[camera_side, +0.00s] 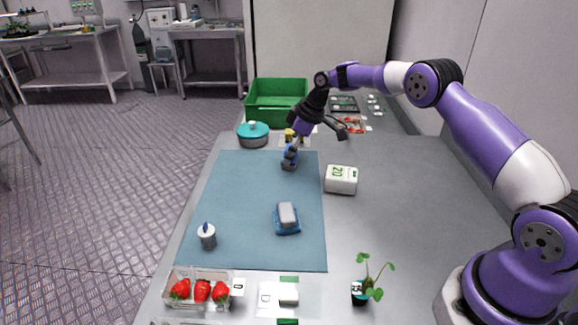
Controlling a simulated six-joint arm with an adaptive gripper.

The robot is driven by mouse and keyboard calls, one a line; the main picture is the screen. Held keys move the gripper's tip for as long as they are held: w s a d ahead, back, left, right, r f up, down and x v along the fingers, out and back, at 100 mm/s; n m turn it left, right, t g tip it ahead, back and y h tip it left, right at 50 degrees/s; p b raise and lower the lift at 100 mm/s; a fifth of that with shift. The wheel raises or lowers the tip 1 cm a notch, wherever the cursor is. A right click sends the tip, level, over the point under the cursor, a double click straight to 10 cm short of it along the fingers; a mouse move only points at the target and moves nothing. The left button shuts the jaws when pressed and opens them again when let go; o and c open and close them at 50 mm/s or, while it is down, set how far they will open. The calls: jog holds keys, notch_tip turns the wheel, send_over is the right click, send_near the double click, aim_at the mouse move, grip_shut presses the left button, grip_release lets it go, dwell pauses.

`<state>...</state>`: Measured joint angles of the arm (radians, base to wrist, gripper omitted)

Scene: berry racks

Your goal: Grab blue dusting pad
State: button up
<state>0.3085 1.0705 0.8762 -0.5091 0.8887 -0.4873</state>
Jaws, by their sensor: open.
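A pad with a blue base and a grey block-like top (287,216) lies on the blue-grey mat (235,190), right of the mat's middle; it looks like the blue dusting pad. My gripper (318,138) is open above the far end of the table, near the mat's far right corner. It is well behind the pad and apart from it. A small dark blue object (290,158) stands on the mat just below my gripper; its exact kind is too small to tell. Nothing shows held between the fingers.
A white display block reading 20 (341,180) stands right of the mat. A white pot with a blue tip (207,236) is on the mat's left. A strawberry tray (198,290), seedling (366,280), teal round tin (253,135) and green crate (275,103) surround it.

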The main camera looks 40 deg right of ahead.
jog(key=shift+w+a+f, duration=0.1)
jog(key=shift+w+f, duration=0.05)
jog(key=shift+f, duration=0.25)
jog(key=c, duration=1.2)
jog(key=shift+c, duration=0.2)
jog(key=shift+r, duration=0.1)
